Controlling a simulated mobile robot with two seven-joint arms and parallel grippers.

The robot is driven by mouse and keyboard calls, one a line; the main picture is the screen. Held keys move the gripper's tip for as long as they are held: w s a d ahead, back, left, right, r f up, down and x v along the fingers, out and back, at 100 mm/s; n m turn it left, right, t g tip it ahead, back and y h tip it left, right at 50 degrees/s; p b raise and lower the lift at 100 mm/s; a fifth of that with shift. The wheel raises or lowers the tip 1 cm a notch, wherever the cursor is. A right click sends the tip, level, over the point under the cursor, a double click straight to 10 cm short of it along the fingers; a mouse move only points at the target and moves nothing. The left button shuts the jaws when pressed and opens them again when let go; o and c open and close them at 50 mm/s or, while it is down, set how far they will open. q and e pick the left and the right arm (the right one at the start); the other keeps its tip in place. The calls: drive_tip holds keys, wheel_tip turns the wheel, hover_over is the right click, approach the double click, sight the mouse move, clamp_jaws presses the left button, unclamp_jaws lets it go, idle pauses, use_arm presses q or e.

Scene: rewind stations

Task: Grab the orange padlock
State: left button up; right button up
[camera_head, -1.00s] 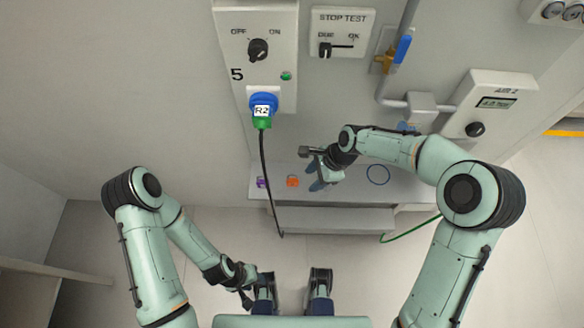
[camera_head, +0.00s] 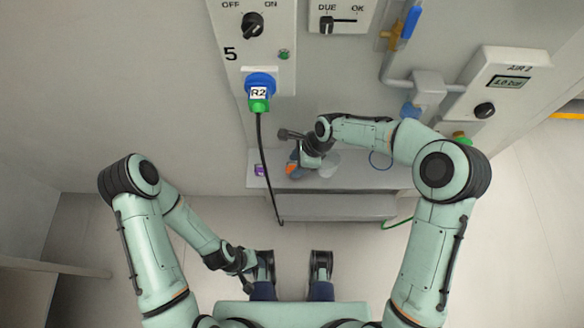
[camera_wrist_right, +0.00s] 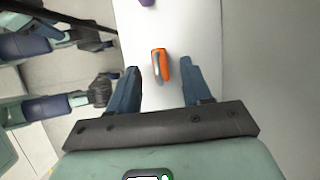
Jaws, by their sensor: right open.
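The orange padlock (camera_wrist_right: 161,66) lies on the pale shelf (camera_wrist_right: 172,25), between and just beyond my right gripper's fingertips in the right wrist view. In the head view the padlock (camera_head: 291,169) is mostly hidden by that gripper. My right gripper (camera_head: 300,166) is over the shelf; in the wrist view its two blue fingers (camera_wrist_right: 160,76) are open, with nothing held. I cannot tell whether they touch the padlock. My left gripper (camera_head: 247,278) hangs low by my feet, away from the shelf; its jaws are not clear.
A purple object (camera_head: 260,170) lies on the shelf left of the padlock. A black cable (camera_head: 263,165) hangs from the blue and green R2 plug (camera_head: 259,92) past the shelf's left end. A blue ring (camera_head: 381,160) is at the right. The panel wall stands behind.

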sight(292, 167)
drive_tip(key=shift+x, duration=1.45)
drive_tip(key=shift+r, duration=0.1)
clamp_jaws()
